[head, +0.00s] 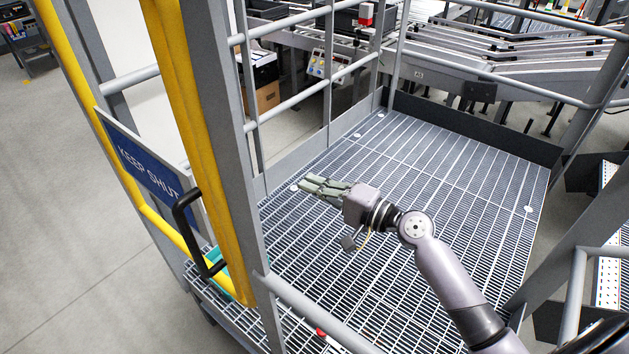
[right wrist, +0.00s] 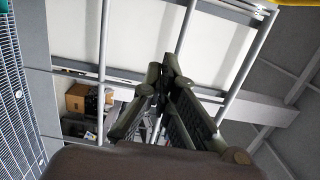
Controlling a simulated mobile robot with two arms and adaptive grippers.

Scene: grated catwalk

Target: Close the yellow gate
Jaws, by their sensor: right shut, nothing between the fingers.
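The yellow gate (head: 190,120) stands at the left of the head view, a tubular frame with a blue KEEP SHUT sign (head: 145,160) and a black handle (head: 190,235). Its thick yellow upright shows just left of a grey post (head: 232,130); I cannot tell the gap between them. My right gripper (head: 308,186) is shut and empty over the grating, right of the grey post and apart from the gate and handle. Its closed fingers also show in the right wrist view (right wrist: 166,75). My left gripper is out of view.
Grey railings (head: 300,85) edge the grated floor (head: 440,170), with a railing bar (head: 315,315) at the front. The grating around my right arm is clear. Conveyors (head: 500,65) stand beyond the back edge. A cardboard box (head: 267,97) sits behind the railing.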

